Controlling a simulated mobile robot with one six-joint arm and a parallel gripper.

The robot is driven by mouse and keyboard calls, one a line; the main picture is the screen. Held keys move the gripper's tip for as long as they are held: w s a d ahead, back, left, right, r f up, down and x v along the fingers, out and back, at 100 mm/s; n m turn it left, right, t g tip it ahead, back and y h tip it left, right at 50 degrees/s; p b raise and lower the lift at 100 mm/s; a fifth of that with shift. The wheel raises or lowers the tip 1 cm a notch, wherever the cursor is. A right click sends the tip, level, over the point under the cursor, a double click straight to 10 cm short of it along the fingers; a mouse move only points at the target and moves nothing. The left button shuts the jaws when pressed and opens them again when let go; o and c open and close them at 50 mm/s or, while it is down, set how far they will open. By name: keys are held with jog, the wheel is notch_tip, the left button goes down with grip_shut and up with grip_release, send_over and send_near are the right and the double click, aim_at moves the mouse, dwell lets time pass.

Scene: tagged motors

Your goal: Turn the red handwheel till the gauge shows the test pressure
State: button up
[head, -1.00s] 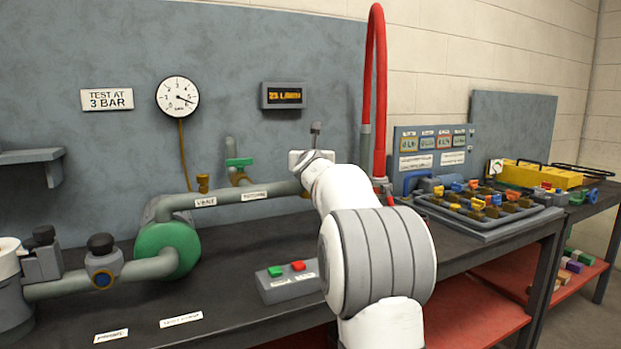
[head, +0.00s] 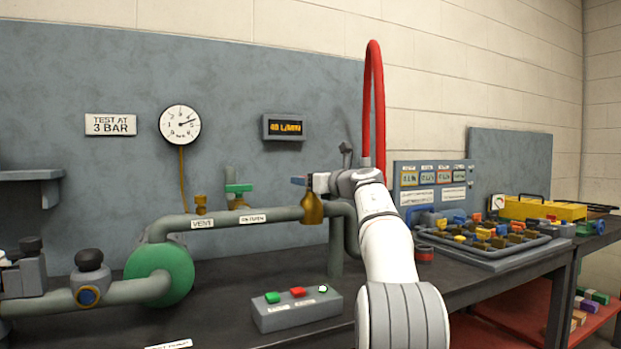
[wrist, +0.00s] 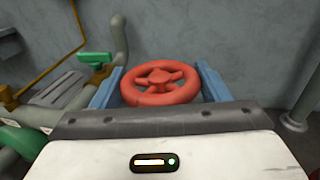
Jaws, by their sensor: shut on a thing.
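The red handwheel (wrist: 160,84) sits between the two blue fingers of my gripper (wrist: 159,70) in the wrist view. My gripper is shut on it, with a finger at each side of its rim. In the head view my gripper (head: 304,182) is at the right end of the upper pipe, and the wheel is mostly hidden there. The round white gauge (head: 180,125) has its needle pointing right and slightly up; its small figures are hard to read. The sign (head: 110,125) left of it reads "TEST AT 3 BAR".
A display (head: 284,127) reads 40 L/MIN. A green-handled valve (head: 238,189) stands behind the pipe (head: 225,219). A button box (head: 297,307) lies on the bench below my arm. A red hose (head: 368,100) rises behind my wrist. A parts tray (head: 480,250) is at right.

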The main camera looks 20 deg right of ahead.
jog(key=shift+d+n+g+y+p, duration=0.1)
jog(key=shift+n+g+y+p, duration=0.5)
jog(key=shift+n+y+p, duration=0.8)
jog(key=shift+y+p, duration=0.4)
jog(key=shift+y, duration=0.1)
jog(key=shift+f+y, duration=0.2)
jog(key=shift+y, duration=0.1)
jog(key=o, duration=1)
jog(key=shift+r, duration=0.1)
jog(key=v, duration=0.7)
jog(key=shift+s+d+r, duration=0.15)
jog(key=shift+s, duration=0.2)
